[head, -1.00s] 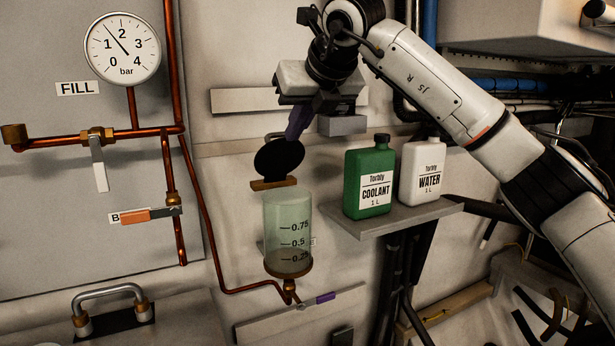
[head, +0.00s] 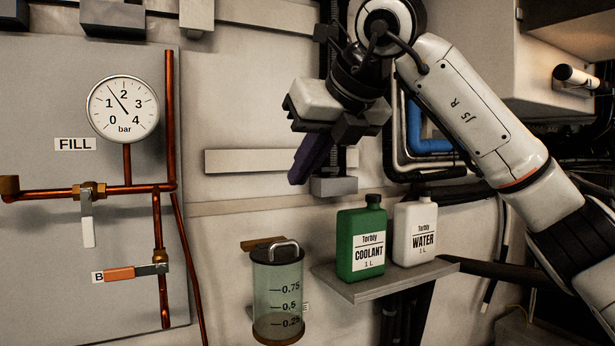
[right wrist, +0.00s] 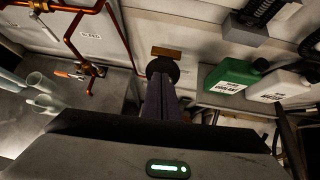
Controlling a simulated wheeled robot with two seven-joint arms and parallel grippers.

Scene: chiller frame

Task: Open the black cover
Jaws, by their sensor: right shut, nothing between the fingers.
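The black cover (head: 268,257) lies flat on top of the clear graduated vessel (head: 279,285), with its grey arched handle upward. In the right wrist view the black cover (right wrist: 158,64) shows as a dark disc beyond my fingertips, partly hidden by them. My right gripper (head: 301,180) is shut and empty, its dark purple fingers pointing down above the vessel and clear of the cover. In the right wrist view my right gripper's fingers (right wrist: 160,82) are together. My left gripper is not in view.
A green coolant bottle (head: 362,240) and a white water bottle (head: 414,233) stand on a small shelf (head: 385,281) right of the vessel. Copper pipes (head: 170,120) and a pressure gauge (head: 123,108) are on the left. A wooden block (head: 262,243) sits behind the cover.

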